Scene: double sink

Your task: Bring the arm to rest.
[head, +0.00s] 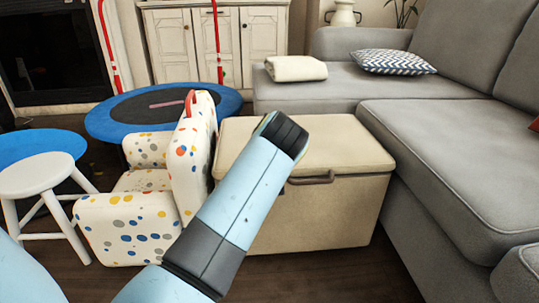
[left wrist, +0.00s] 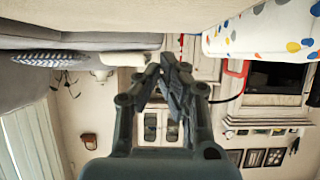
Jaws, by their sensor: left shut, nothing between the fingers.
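My left arm (head: 235,200) comes in from the bottom left of the head view and reaches up in front of the beige storage box, ending in a dark joint. The gripper itself is hidden in that view. In the left wrist view my left gripper (left wrist: 170,66) is shut, with its fingertips together and nothing between them. My right gripper is not in view.
A beige storage box (head: 350,158) stands behind my arm. A dotted child's armchair (head: 125,230) and white stool (head: 43,176) are at left, a blue trampoline (head: 110,125) behind. A grey sofa (head: 440,120) fills the right. Dark floor (head: 330,280) is clear in front.

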